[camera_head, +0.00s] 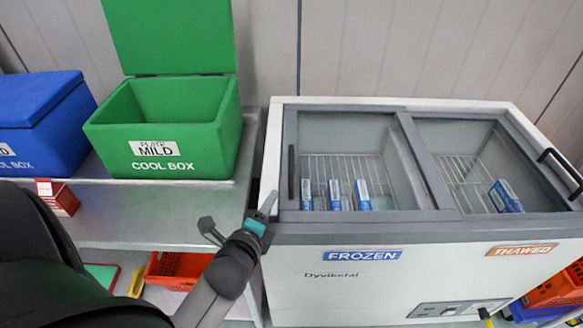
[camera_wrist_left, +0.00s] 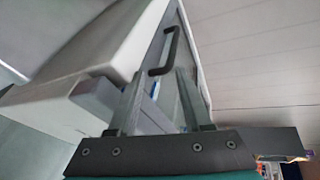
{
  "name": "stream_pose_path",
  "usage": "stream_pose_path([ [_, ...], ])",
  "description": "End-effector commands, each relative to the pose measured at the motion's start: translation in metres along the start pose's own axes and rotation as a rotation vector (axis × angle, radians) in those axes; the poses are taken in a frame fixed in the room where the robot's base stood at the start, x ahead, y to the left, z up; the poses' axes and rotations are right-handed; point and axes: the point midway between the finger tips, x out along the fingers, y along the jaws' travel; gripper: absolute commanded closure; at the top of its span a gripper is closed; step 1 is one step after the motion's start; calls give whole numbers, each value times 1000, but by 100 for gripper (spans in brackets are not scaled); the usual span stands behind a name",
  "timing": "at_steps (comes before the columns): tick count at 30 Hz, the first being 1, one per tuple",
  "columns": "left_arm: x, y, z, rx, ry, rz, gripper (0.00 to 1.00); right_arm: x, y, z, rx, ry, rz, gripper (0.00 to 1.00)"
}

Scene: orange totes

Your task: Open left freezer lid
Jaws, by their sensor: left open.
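The white chest freezer (camera_head: 330,238) has two grey-framed glass lids. The left freezer lid (camera_head: 345,214) covers the FROZEN side and looks closed. Its dark upright handle (camera_head: 291,172) is at the lid's left edge and also shows in the left wrist view (camera_wrist_left: 174,48). My left gripper (camera_head: 240,212) is open and empty by the freezer's front left corner, nearer than the handle. In the left wrist view its fingers (camera_wrist_left: 160,76) point towards the handle, which appears ahead between them, apart from the tips. My right gripper is not in view.
The right lid (camera_head: 490,165) covers the THAWED side and has a black handle (camera_head: 560,172). Blue and white boxes (camera_head: 335,195) lie inside. Left of the freezer, a metal table (camera_head: 160,215) holds an open green cool box (camera_head: 165,130) and a blue one (camera_head: 40,115).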

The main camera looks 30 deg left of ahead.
Motion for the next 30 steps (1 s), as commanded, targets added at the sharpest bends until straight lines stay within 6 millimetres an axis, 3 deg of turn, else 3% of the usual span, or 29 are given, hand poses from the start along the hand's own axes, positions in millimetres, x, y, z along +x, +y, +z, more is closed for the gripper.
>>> stream_pose_path([
  [6, 6, -6, 1, 252, 2, -114, 51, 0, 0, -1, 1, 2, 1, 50],
  [13, 18, -10, 0, 300, 2, -138, 51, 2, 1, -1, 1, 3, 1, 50],
  [30, 107, -21, -2, 294, 3, -136, 51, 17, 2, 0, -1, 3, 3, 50],
])
